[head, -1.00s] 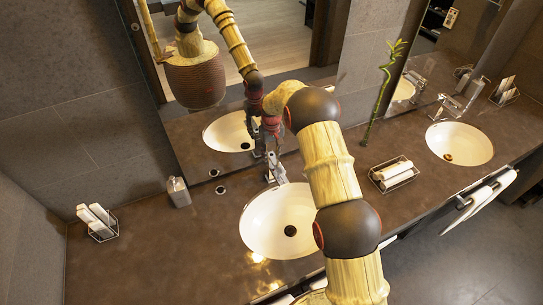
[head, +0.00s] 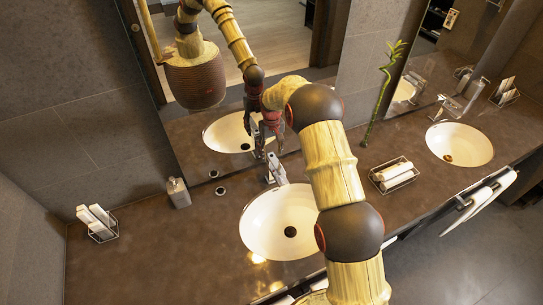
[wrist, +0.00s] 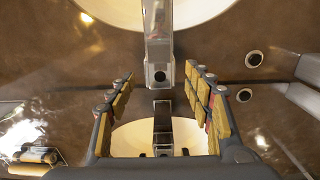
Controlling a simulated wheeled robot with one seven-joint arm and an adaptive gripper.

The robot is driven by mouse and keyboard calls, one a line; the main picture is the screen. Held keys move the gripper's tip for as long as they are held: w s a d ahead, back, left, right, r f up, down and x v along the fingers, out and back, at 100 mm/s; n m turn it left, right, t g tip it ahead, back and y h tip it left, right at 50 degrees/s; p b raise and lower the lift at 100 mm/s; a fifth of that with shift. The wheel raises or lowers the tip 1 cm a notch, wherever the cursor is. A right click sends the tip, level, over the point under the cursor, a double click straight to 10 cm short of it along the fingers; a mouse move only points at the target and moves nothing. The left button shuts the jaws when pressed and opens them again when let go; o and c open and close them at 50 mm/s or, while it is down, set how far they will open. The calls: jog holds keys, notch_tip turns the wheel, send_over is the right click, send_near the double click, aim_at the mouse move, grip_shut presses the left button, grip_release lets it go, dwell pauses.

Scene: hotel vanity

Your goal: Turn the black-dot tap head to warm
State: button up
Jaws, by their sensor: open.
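The chrome tap (head: 276,170) stands at the back rim of the near white basin (head: 270,228). In the wrist view the tap head (wrist: 160,62) points up the picture, with a black dot on its near end. My gripper (wrist: 160,74) is open, one finger on each side of the tap head, with visible gaps and nothing held. In the head view my gripper (head: 271,150) is above and behind the tap, partly mixed with its mirror reflection. I cannot tell its exact height over the tap.
The mirror (head: 185,130) stands close behind the tap. A soap bottle (head: 178,193) and a wire towel holder (head: 97,223) are left; another towel holder (head: 393,175), a bamboo stem (head: 378,105) and a second basin (head: 459,144) are right.

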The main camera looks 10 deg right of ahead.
aim_at(271, 155)
notch_tip(271, 155, up, 9)
dwell(0.3)
jog(key=shift+w, duration=0.1)
dwell(0.4)
jog(key=shift+m+g, duration=0.4)
jog(key=s+f, duration=0.2)
jog(key=s, duration=0.1)
jog(key=s+f, duration=0.1)
jog(key=s, duration=0.1)
jog(key=s+r+m+t+b, duration=0.1)
jog(key=s+r+b, duration=0.35)
jog(key=s, duration=0.75)
jog(key=s+r+b, duration=0.4)
jog(key=s+r, duration=0.1)
jog(key=s, duration=0.6)
jog(key=s+f+t+b, duration=0.1)
jog(key=s+t+b, duration=0.4)
jog(key=s+b, duration=0.7)
jog(key=s, duration=0.6)
jog(key=shift+d+f, duration=0.4)
jog(key=shift+c, duration=0.3)
